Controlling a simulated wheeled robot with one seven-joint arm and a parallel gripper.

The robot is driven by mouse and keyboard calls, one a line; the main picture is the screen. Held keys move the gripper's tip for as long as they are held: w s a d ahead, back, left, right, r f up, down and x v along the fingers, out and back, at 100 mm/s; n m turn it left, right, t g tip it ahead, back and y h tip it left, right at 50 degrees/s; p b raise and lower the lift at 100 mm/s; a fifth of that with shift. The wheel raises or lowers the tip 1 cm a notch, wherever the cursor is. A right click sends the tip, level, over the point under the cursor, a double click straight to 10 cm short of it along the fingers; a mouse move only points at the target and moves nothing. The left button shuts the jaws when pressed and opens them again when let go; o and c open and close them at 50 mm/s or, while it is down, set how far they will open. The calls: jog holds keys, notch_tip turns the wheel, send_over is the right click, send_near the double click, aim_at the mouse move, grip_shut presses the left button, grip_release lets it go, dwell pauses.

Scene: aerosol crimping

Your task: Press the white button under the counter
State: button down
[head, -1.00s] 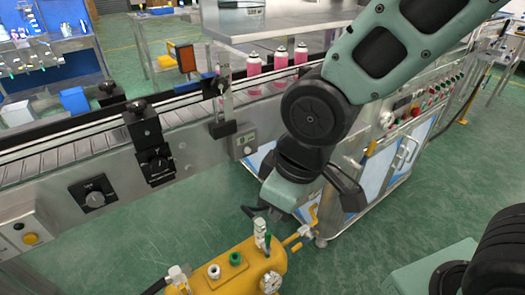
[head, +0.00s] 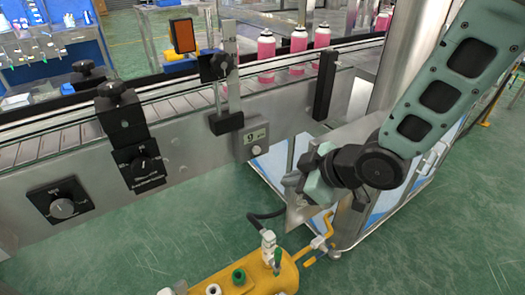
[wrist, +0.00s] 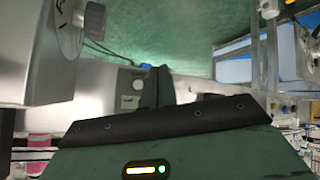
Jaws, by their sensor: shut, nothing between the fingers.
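The counter (head: 252,135) is a small grey box with a lit display, on the conveyor's front side panel. Its white button (head: 256,150) sits just below the display. My gripper (head: 289,181) is shut and empty, to the right of and lower than the counter in the head view. I cannot tell the exact gap to the button.
Pink cans (head: 298,48) stand on the conveyor (head: 190,100). Dark control knobs (head: 62,208) project from the front panel at the left. A yellow tank (head: 262,276) with fittings and a black hose stands below. Green floor is open in front.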

jog(key=w+a+p, duration=0.1)
jog(key=w+a, duration=0.4)
jog(key=w, duration=0.2)
jog(key=shift+p, duration=0.35)
jog(key=shift+w+a, duration=0.1)
jog(key=shift+w, duration=0.1)
dwell(1.9)
jog(key=shift+w+a, duration=0.15)
jog(key=shift+w, duration=0.1)
jog(key=shift+w+a, duration=0.25)
jog(key=shift+w, duration=0.1)
dwell(0.8)
jog(key=shift+s+d, duration=0.1)
jog(key=shift+s, duration=0.05)
jog(key=shift+s+d, duration=0.4)
jog(key=shift+s, duration=0.15)
jog(key=shift+s+d+b, duration=0.3)
jog(key=shift+s+d, duration=0.4)
jog(key=shift+s, duration=0.35)
jog(key=shift+s+d+b, duration=0.3)
jog(key=shift+s+d, duration=0.4)
jog(key=shift+s, duration=0.35)
